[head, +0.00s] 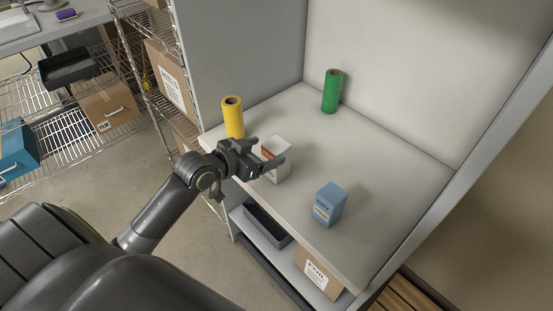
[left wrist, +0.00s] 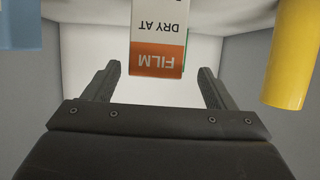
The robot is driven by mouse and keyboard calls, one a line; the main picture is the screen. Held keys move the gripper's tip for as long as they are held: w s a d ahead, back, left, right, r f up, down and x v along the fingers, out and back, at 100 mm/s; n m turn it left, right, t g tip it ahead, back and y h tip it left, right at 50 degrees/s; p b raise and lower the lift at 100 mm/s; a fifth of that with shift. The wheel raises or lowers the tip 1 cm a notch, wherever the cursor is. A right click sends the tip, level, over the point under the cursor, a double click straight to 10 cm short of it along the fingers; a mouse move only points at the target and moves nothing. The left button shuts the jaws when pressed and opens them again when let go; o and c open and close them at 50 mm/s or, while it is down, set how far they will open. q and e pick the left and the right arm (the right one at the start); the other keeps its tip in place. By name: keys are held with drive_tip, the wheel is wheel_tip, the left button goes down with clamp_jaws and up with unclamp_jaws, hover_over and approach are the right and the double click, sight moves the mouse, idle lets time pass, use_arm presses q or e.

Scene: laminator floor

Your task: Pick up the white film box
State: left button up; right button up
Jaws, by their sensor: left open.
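The white film box (head: 278,158) stands on the pale shelf top, partly hidden behind my left gripper (head: 268,157) in the head view. In the left wrist view the film box (left wrist: 160,30) shows upside down, with an orange band reading FILM. My left gripper (left wrist: 159,72) is open and empty, its two fingers apart to either side of the box's near end in that view. I cannot tell whether a finger touches the box. My right gripper is not in view.
A yellow roll (head: 233,117) stands left of the box, also at the right of the wrist view (left wrist: 292,55). A blue box (head: 329,205) stands to the right, near the front edge. A green roll (head: 332,91) stands at the back. The shelf top (head: 385,150) is clear at right.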

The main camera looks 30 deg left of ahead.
sight(281, 147)
use_arm(q)
drive_tip(key=shift+d+p+x, duration=0.15)
drive_tip(key=shift+p+x, duration=0.2)
drive_tip(key=shift+x, duration=1.3)
drive_tip(key=shift+d+p+x, duration=0.15)
drive_tip(key=shift+p+x, duration=0.2)
drive_tip(key=shift+x, duration=1.35)
drive_tip(key=shift+s+r, duration=0.1)
drive_tip(key=shift+r, duration=0.05)
drive_tip(key=c, duration=1.3)
